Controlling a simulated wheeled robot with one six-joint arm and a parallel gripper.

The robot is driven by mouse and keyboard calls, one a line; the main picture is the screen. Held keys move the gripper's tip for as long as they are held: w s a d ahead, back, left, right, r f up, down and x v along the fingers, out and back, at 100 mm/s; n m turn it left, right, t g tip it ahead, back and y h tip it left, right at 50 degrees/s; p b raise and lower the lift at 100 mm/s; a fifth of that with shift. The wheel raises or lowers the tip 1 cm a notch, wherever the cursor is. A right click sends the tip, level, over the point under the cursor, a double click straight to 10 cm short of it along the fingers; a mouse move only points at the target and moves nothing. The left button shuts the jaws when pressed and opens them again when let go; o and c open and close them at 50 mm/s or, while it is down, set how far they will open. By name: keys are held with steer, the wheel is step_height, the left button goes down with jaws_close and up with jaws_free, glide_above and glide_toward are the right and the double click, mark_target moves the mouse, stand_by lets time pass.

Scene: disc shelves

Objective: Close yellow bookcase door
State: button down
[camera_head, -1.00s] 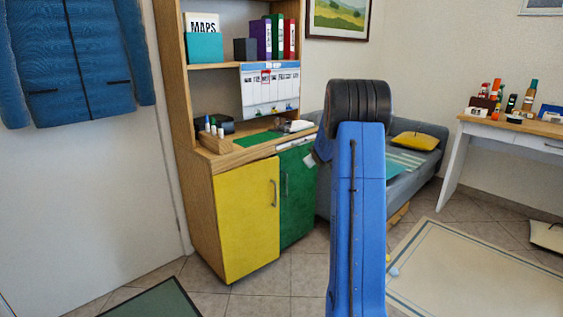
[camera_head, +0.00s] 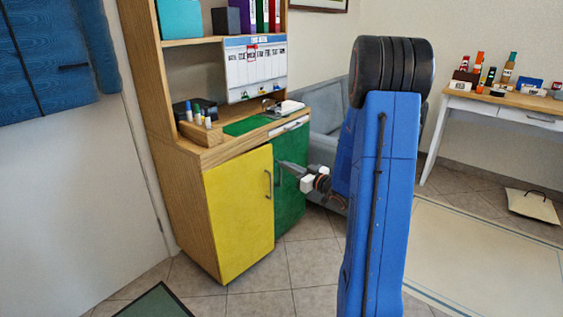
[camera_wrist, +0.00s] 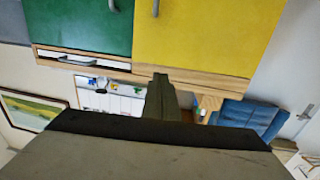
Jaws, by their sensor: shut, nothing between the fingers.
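The yellow bookcase door (camera_head: 238,210) is the left lower door of the wooden bookcase. It looks slightly ajar: its handle-side edge seems to stand a little proud of the green door (camera_head: 290,185). Its grey handle (camera_head: 268,184) is near the right edge. My gripper (camera_head: 281,164) is shut and empty, in front of the green door, pointing left towards the yellow door's handle edge. I cannot tell whether it touches. The wrist view is upside down; there the shut fingers (camera_wrist: 160,80) overlap the yellow door's (camera_wrist: 200,35) top edge near the green door (camera_wrist: 85,25).
The bookcase counter (camera_head: 215,150) holds pens and a green mat. A grey sofa (camera_head: 325,120) stands behind my arm. A white desk (camera_head: 490,110) is at the right. A dark green mat (camera_head: 160,302) lies at front left. Tiled floor before the doors is clear.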

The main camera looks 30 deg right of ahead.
mark_target(261, 151)
steer(key=x, duration=1.3)
steer(key=x, duration=0.3)
steer(key=shift+w+d+r, duration=0.15)
steer(key=shift+w+d, duration=0.05)
steer(key=shift+w, duration=0.05)
steer(key=shift+d, duration=0.1)
steer(key=shift+r, duration=0.15)
